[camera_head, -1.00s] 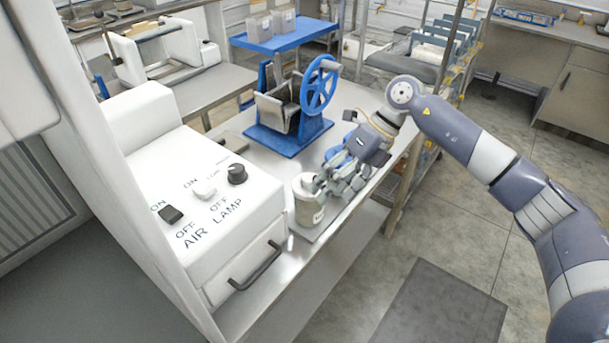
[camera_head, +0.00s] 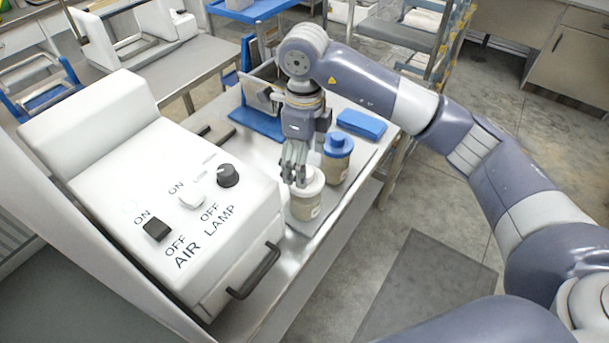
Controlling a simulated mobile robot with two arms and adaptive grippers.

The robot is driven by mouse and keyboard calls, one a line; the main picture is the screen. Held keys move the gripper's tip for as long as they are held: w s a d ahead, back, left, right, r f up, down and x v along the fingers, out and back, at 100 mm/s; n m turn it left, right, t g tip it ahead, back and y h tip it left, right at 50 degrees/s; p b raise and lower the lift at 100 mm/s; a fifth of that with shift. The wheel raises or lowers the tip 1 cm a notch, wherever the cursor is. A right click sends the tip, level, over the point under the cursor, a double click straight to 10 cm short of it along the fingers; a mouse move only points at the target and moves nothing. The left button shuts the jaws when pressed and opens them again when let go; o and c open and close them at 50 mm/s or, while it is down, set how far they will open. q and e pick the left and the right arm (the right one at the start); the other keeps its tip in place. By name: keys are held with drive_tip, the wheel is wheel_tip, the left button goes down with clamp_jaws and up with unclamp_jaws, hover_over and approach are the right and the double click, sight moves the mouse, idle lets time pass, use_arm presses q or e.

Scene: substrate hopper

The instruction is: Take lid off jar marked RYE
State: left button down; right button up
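A jar with a white lid (camera_head: 313,187) stands at the front edge of the steel bench. A pale label shows on its side, but I cannot read it. A second jar with a blue lid (camera_head: 338,141) stands just behind it to the right; its label is also unreadable. My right gripper (camera_head: 296,179) points straight down over the white lid, its fingertips at the lid's left part. The fingers look close together, but I cannot tell whether they touch or grip the lid. My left gripper is not in view.
A white switch box (camera_head: 150,190) marked AIR and LAMP, with a black handle (camera_head: 256,273), stands left of the jars. A blue block (camera_head: 361,123) lies behind the blue-lidded jar. A hopper on a blue base (camera_head: 255,123) stands behind my gripper.

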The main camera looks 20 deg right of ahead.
drive_tip(key=f, duration=0.1)
drive_tip(key=f+p, duration=0.1)
drive_tip(key=f, duration=0.1)
drive_tip(key=shift+s+f, duration=0.1)
drive_tip(key=shift+s, duration=0.25)
drive_tip(key=shift+d+f, duration=0.1)
drive_tip(key=shift+f, duration=0.2)
drive_tip(key=shift+w+f, duration=0.1)
drive_tip(key=shift+w, duration=0.05)
drive_tip(key=shift+c, duration=0.6)
drive_tip(key=c, duration=0.5)
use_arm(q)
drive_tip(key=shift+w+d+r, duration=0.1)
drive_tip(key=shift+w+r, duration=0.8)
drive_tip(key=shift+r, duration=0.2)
use_arm(e)
drive_tip(key=shift+o, duration=0.2)
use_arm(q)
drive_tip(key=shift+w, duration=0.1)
